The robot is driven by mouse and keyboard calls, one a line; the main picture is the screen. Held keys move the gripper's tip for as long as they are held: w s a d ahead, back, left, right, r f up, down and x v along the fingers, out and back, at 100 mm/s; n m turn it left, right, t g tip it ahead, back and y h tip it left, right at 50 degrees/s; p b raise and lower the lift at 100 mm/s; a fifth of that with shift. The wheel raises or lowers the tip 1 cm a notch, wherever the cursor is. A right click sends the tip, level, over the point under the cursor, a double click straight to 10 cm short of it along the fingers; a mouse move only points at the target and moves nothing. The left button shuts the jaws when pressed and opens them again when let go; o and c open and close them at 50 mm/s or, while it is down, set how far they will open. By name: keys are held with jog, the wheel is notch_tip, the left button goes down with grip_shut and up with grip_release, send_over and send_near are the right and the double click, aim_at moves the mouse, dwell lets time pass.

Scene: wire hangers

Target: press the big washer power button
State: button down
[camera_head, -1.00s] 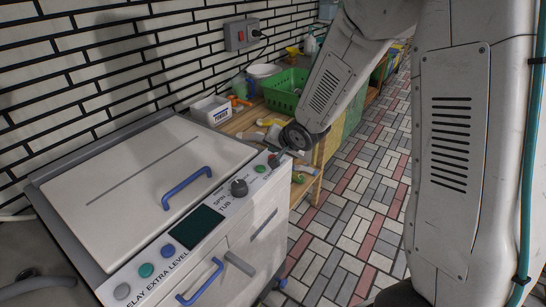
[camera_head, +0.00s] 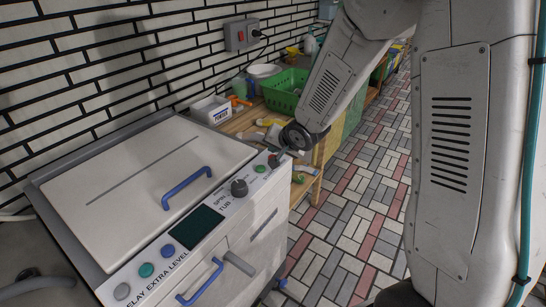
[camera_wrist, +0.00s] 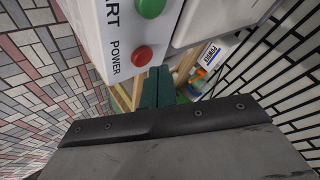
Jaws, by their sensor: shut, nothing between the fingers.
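The big washer (camera_head: 150,170) stands at the left in the head view, with a sloped control panel along its front edge. The red power button (camera_wrist: 142,56) shows in the wrist view beside the printed word POWER. A green button (camera_wrist: 150,7) sits above it there and also shows in the head view (camera_head: 261,169). My gripper (camera_wrist: 158,72) is shut and empty. Its dark green fingertips are just right of and below the red button in the wrist view; I cannot tell whether they touch it. In the head view my gripper (camera_head: 281,157) is over the panel's far right end.
The panel also has a dark knob (camera_head: 239,187), a dark screen (camera_head: 198,225) and several coloured buttons. A wooden bench (camera_head: 245,122) beyond the washer holds a powder box (camera_head: 211,110) and a green basket (camera_head: 285,90). The tiled floor (camera_head: 345,210) at right is open.

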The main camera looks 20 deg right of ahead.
jog(key=shift+f, duration=0.15)
jog(key=shift+f, duration=0.3)
jog(key=shift+f, duration=0.4)
dwell(0.8)
jog(key=shift+r, duration=0.85)
jog(key=shift+r, duration=2.5)
